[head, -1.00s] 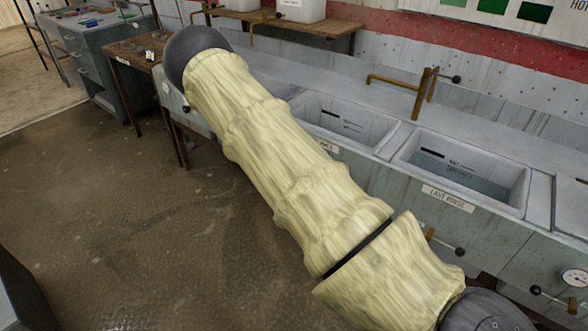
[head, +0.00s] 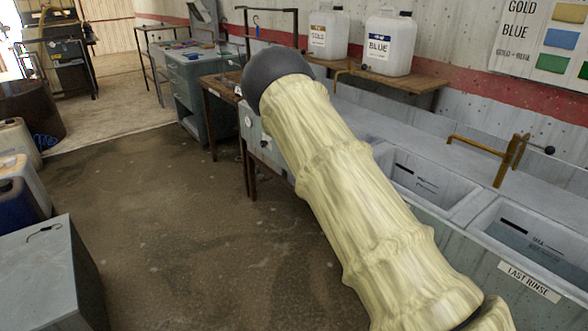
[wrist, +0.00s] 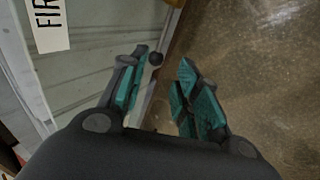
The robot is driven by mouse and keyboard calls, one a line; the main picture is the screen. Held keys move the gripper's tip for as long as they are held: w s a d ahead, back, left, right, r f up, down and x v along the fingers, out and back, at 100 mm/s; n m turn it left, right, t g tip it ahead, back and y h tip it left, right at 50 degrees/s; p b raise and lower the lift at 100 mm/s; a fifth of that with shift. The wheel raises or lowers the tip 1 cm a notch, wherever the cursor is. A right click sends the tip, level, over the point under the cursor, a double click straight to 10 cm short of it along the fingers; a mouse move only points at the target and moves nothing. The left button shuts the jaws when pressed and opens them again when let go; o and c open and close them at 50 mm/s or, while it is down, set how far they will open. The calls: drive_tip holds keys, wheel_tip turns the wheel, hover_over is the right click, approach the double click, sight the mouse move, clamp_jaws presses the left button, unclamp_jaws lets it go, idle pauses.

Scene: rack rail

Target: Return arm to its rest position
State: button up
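My gripper (wrist: 160,98) shows in the wrist view with its two teal-padded fingers spread apart. Nothing is between the fingers; the floor and the edge of a grey panel show beyond them. In the head view my arm, in a pale yellow sleeve, reaches from the lower right up to the middle. The gripper itself is not visible there.
Sinks, one labelled "LAST RINSE" (head: 529,281), line the right side. Jugs marked GOLD (head: 327,36) and BLUE (head: 388,45) stand on a wooden shelf (head: 395,79). A grey cabinet (head: 45,262) is at lower left. The brown floor (head: 200,240) between is clear.

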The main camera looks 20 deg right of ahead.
drive_tip(key=s+a+f+m+g+y+p, duration=0.1)
drive_tip(key=s+a+f, duration=0.65)
drive_tip(key=s, duration=0.35)
drive_tip(key=s+a+f+y+p, duration=0.1)
drive_tip(key=s+a+f+y, duration=0.1)
drive_tip(key=s+a+f, duration=0.75)
drive_tip(key=s+a+r+m+y+p, duration=0.1)
drive_tip(key=s+a, duration=0.7)
drive_tip(key=s, duration=0.5)
drive_tip(key=s+a+r+m+g+y+p, duration=0.1)
drive_tip(key=s+a+y, duration=0.1)
drive_tip(key=s+a, duration=0.7)
drive_tip(key=s, duration=0.4)
drive_tip(key=shift+s+g+p, duration=0.3)
drive_tip(key=shift+s+p, duration=0.05)
drive_tip(key=shift+d+m, duration=0.1)
drive_tip(key=shift+m, duration=0.2)
